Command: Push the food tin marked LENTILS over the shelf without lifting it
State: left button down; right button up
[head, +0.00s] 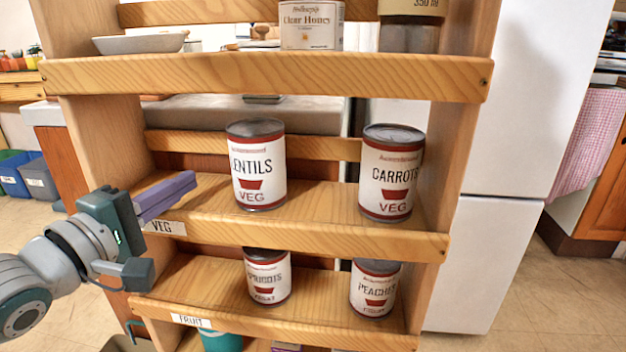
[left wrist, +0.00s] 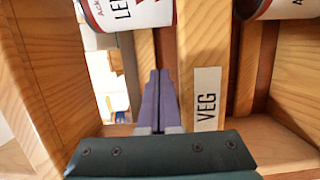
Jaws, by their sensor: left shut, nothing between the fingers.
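The LENTILS tin (head: 259,165), white and red with a grey lid, stands upright on the shelf (head: 320,236) labelled VEG. Its lower part also shows at the top of the left wrist view (left wrist: 138,12). My left gripper (head: 192,180) has purple fingers, shut and empty, at the left end of this shelf. The fingertips (left wrist: 158,74) point toward the tin, with a gap between them and it. My right gripper is not in view.
The CARROTS tin (head: 391,173) stands to the right on the same shelf, with free room between the two tins. The APRICOTS tin (head: 267,277) and PEACHES tin (head: 375,288) stand below. A raised front lip and left side panel (left wrist: 40,70) bound the shelf.

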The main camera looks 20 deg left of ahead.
aim_at(281, 185)
pick_arm(q)
jog(key=shift+w+f, duration=0.1)
jog(key=shift+w, duration=0.95)
jog(key=shift+w+d, duration=0.2)
jog(key=shift+d, duration=0.8)
jog(key=shift+w+d, duration=0.15)
jog(key=shift+d, duration=0.85)
jog(key=d, duration=0.2)
jog(key=w+d+p, duration=0.1)
jog(key=d, duration=0.2)
jog(key=w+d, duration=0.1)
jog(key=d, duration=0.2)
jog(key=shift+d, duration=0.35)
